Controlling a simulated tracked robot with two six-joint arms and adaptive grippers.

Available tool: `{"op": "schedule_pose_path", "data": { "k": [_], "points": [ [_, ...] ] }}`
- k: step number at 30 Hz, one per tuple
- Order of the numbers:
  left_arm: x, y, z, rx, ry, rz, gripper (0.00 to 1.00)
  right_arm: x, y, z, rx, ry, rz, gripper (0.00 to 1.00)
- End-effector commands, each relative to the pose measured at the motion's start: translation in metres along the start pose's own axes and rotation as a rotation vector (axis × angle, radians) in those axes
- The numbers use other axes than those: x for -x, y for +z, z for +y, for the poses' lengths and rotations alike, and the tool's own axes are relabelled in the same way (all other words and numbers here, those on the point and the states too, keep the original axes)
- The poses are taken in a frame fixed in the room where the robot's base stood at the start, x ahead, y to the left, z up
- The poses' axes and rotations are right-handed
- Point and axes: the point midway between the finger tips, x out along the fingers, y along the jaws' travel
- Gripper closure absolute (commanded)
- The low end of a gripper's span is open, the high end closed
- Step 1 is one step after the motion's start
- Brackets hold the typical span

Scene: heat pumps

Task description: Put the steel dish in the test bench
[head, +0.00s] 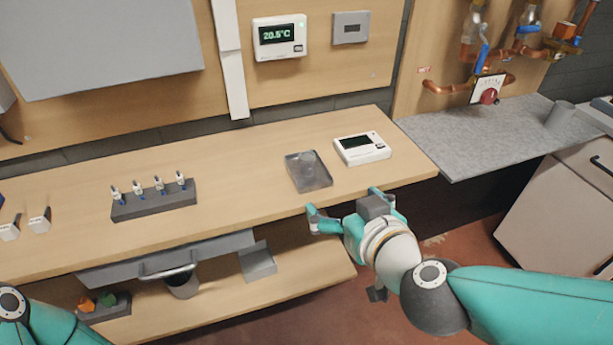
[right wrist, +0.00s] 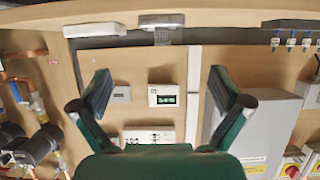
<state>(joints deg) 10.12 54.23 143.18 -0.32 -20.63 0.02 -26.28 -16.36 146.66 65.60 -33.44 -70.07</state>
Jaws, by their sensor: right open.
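The steel dish (head: 308,171) is a shallow grey metal tray on the wooden test bench (head: 240,205), near its front edge. The bench has a grey drawer front with a bar handle (head: 168,270) under its top; it looks shut. My right gripper (head: 346,202) is open and empty at the bench's front edge, just in front of the dish and apart from it. In the right wrist view its two fingers (right wrist: 160,92) stand wide apart with nothing between them, and the dish (right wrist: 161,21) shows at the top. My left gripper is out of view; only part of its arm shows at lower left.
A white meter (head: 362,148) stands right of the dish. The lower shelf holds a grey bracket-like piece (head: 257,262) and a dark tray (head: 105,308). The bench top between rack and dish is clear.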

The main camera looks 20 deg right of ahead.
Motion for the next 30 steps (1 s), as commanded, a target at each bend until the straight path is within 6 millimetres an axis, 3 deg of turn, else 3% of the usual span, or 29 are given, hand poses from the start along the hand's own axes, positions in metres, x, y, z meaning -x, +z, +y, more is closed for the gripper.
{"op": "schedule_pose_path", "data": {
  "k": [14,21,30],
  "points": [
    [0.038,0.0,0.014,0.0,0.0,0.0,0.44,-0.052,-0.002,0.0,0.001,-0.002,-0.012,0.0],
    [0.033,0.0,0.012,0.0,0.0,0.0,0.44,-0.097,0.002,0.0,-0.003,-0.002,-0.006,0.0],
    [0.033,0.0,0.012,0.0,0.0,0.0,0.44,-0.117,-0.001,-0.001,-0.003,-0.002,-0.004,0.0]
  ]
}}
